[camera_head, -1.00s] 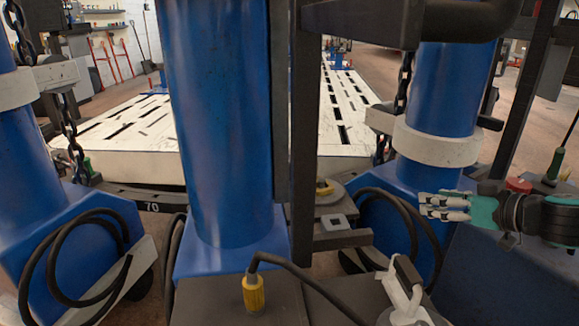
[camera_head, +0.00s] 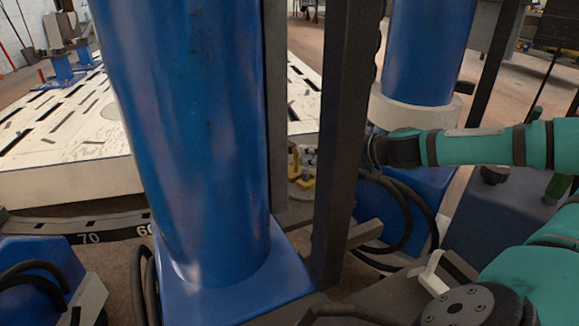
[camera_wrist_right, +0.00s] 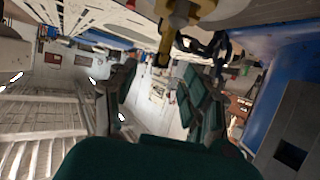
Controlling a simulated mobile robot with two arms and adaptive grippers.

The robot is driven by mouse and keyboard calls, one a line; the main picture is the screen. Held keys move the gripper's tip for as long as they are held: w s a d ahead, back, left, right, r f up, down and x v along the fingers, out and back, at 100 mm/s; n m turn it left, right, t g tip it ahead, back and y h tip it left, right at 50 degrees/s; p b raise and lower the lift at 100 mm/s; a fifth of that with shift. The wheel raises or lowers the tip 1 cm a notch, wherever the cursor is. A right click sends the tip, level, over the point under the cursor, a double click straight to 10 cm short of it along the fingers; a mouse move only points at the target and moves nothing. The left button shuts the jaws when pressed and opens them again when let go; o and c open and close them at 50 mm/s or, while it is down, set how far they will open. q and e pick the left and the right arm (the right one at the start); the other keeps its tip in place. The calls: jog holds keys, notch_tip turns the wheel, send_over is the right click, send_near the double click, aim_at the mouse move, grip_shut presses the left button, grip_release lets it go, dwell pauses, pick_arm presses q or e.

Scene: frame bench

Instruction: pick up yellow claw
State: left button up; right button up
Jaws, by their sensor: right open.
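The yellow claw (camera_head: 294,167) shows in the head view as a small yellow piece low behind the blue column and the dark upright post, which hide part of it. In the right wrist view the yellow claw (camera_wrist_right: 178,22) is at the top middle, beyond the fingertips. My right gripper (camera_head: 309,156) reaches in from the right behind the post, close to the claw; the post hides much of it. In the right wrist view my right gripper (camera_wrist_right: 160,92) has its two fingers spread with nothing between them. My left gripper is not in view.
A thick blue column (camera_head: 190,140) and a dark upright post (camera_head: 345,130) stand in front of the claw. A second blue column (camera_head: 425,50) stands behind my right arm. Black cables (camera_head: 412,215) loop below it. A white slotted bench (camera_head: 70,165) lies behind.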

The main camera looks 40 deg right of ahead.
aim_at(291, 152)
jog(key=x, duration=0.4)
jog(key=shift+a+p+x, duration=0.15)
jog(key=shift+p+x, duration=0.25)
jog(key=shift+x, duration=0.6)
jog(key=shift+a+p+x, duration=0.2)
jog(key=shift+p+x, duration=0.2)
jog(key=shift+x, duration=0.6)
jog(key=shift+w+f+p, duration=0.35)
jog(key=shift+w, duration=0.15)
grip_shut()
jog(key=shift+r, duration=0.1)
